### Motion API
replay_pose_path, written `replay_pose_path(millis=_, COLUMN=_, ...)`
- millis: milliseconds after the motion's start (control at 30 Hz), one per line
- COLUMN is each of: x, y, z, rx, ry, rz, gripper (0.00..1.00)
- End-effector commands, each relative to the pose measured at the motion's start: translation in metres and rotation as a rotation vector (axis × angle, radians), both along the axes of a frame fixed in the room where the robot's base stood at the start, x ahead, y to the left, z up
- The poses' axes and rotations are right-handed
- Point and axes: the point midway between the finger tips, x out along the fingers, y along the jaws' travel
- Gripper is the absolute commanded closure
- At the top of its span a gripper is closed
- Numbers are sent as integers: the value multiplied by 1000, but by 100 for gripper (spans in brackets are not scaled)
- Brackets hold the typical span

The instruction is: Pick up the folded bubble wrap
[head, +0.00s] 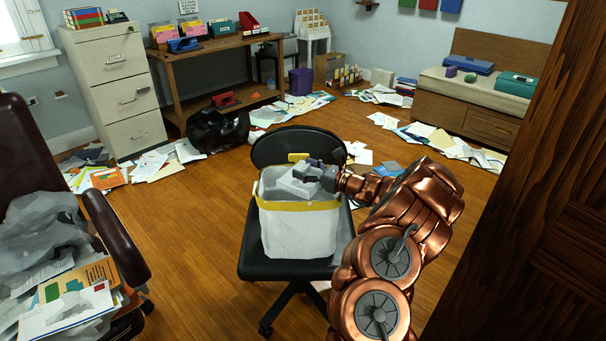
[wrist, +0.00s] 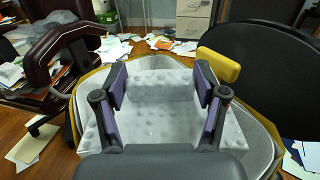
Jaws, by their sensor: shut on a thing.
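The folded bubble wrap (head: 296,181) is a pale grey, dimpled bundle at the mouth of a white bin with a yellow rim (head: 299,228). The bin stands on the seat of a black office chair (head: 281,268). My gripper (head: 318,172) reaches in from the right at the bin's top. In the wrist view the bubble wrap (wrist: 160,110) lies between the two purple-padded fingers (wrist: 160,88), which are shut on it. The yellow rim surrounds it there. How deep the wrap's lower part sits in the bin is hidden.
A brown armchair (head: 108,228) heaped with papers and grey plastic stands at the left. A dark wooden door (head: 545,215) rises close on the right. A filing cabinet (head: 117,88) and a wooden desk (head: 210,55) stand at the back. Papers litter the floor; its middle left is clear.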

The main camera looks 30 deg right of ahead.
Motion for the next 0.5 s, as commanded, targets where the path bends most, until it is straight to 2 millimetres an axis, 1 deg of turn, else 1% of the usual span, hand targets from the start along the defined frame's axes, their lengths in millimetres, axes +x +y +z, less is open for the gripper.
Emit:
replay_pose_path(millis=167, x=0, y=0, z=13, rx=0, ry=-1, rz=0, gripper=69)
replay_pose_path(millis=367, x=0, y=0, z=37, rx=-3, ry=-4, rz=0, gripper=69)
replay_pose_path(millis=500, x=-17, y=6, z=36, rx=4, ry=-1, rz=-2, gripper=69)
